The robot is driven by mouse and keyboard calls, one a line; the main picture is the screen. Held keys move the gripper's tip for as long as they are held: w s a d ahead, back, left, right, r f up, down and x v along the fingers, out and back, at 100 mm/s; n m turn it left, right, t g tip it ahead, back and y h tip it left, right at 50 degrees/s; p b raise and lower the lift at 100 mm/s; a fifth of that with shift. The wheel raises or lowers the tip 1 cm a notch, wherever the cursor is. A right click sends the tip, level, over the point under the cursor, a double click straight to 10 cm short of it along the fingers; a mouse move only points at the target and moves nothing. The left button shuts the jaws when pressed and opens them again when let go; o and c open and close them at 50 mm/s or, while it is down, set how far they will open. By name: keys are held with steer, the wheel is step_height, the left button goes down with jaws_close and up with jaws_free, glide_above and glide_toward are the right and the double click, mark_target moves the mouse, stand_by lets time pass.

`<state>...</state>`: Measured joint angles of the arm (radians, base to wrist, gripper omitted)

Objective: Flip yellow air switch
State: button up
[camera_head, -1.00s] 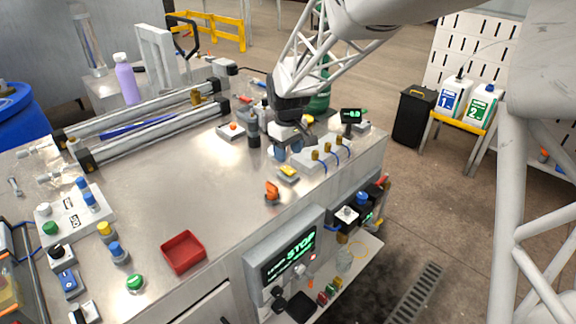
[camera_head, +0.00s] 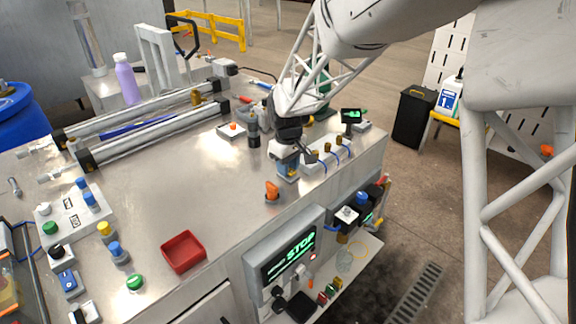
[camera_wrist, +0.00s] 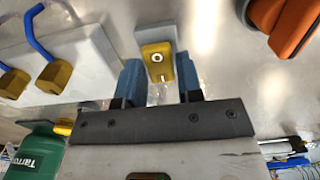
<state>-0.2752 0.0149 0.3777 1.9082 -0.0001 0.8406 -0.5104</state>
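The yellow air switch (camera_wrist: 157,62) is a small yellow rocker marked O and I on a grey base, in the upper middle of the wrist view. In the head view my gripper mostly hides it. My gripper (camera_wrist: 158,72) is open, with one blue finger to the left of the switch and one to the right. The fingers look apart from the rocker, with nothing held between them. In the head view my gripper (camera_head: 287,168) is low over the switch near the table's right edge.
An orange knob (camera_head: 272,189) stands close by and also shows in the wrist view (camera_wrist: 284,22). A white block with brass fittings and blue tubes (camera_wrist: 70,65) is on the other side. A red tray (camera_head: 183,252) lies farther off. The middle of the table is clear.

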steer(key=c, duration=0.5)
steer(key=shift+w+a+g+h, duration=0.15)
steer(key=shift+a+g+h, duration=0.05)
steer(key=shift+g+h, duration=0.7)
steer(key=o, duration=0.9)
steer(key=shift+o, duration=0.2)
steer(key=shift+r, duration=0.1)
steer(key=shift+v, duration=3.8)
